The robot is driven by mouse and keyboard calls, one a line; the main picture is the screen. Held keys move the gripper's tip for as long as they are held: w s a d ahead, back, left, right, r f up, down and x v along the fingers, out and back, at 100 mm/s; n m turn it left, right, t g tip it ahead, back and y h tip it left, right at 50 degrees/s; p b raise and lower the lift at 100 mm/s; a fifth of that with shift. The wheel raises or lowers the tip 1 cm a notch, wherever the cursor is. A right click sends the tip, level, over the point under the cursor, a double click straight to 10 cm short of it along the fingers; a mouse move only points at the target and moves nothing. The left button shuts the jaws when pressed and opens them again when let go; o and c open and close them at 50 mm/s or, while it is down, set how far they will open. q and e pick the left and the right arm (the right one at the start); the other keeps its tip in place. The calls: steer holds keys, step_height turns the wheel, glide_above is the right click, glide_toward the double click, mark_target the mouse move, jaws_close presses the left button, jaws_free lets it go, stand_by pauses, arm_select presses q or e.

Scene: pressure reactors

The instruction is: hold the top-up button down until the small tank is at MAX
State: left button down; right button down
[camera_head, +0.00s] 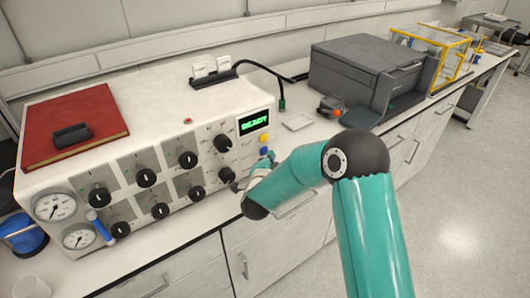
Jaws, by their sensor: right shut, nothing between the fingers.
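The white reactor unit (160,110) stands on the bench with rows of black knobs and a display (254,121) reading READY in green. Below the display are a yellow button (264,138) and a blue button (263,150). I cannot read which is the top-up button. My right gripper (267,159) is shut and empty at the panel's right end, just below the blue button; I cannot tell whether it touches it. My wrist partly hides the panel's lower right corner. I cannot make out a small tank or MAX mark. My left gripper is not in view.
Two gauges (55,206) and a blue handle (101,228) are at the panel's left end. A dark grey machine (365,72) and a yellow-framed box (440,48) stand farther right. Floor at right is clear.

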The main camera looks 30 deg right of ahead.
steer(key=shift+w, duration=0.5)
stand_by(0.6)
steer(key=shift+w+a+r, duration=0.15)
steer(key=shift+w+r, duration=0.1)
steer(key=shift+r, duration=0.2)
stand_by(2.0)
steer(key=shift+f+b, duration=0.1)
steer(key=shift+b, duration=0.25)
stand_by(1.9)
steer(key=shift+s+f+b, duration=0.15)
steer(key=shift+s+b, duration=0.1)
steer(key=shift+b, duration=0.05)
steer(key=shift+s, duration=0.4)
steer(key=shift+f, duration=0.2)
